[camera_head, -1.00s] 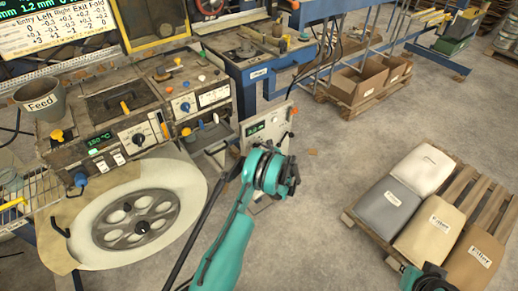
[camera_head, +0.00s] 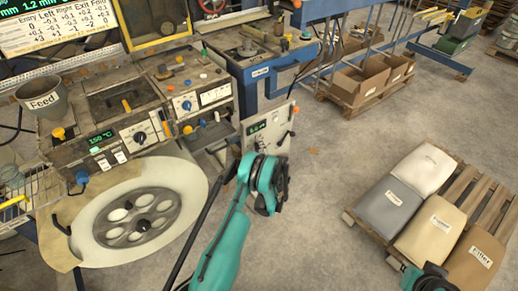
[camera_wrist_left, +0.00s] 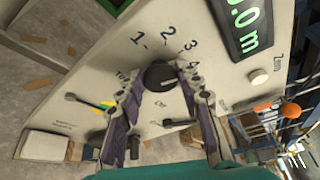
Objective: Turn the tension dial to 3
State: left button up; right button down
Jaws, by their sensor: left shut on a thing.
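The tension dial (camera_wrist_left: 159,75) is a black round knob on a pale panel, with the numbers 1, 2, 3 and 4 printed in an arc beside it in the left wrist view. My left gripper (camera_wrist_left: 160,80) has one finger on each side of the dial and is shut on it. I cannot tell which number the dial points to. In the head view, the pale panel (camera_head: 282,133) stands behind my teal left wrist, which hides the dial and the left fingers.
The panel carries a green-digit display (camera_wrist_left: 245,20) and an orange-tipped lever (camera_wrist_left: 290,110). Left of it stand the machine with a temperature display (camera_head: 102,138) and a large reel (camera_head: 140,215). A pallet with several sacks (camera_head: 428,170) lies at right. Open floor lies between.

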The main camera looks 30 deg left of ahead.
aim_at(257, 129)
pick_arm(q)
jog(key=shift+n+t, duration=0.3)
jog(key=shift+n, duration=0.2)
dwell(0.3)
jog(key=o, duration=1.1)
jog(key=shift+o, duration=0.2)
jog(key=r, duration=0.9)
jog(key=shift+d+r, duration=0.2)
jog(key=shift+d, duration=0.05)
jog(key=shift+a+r, duration=0.2)
jog(key=shift+r, duration=0.1)
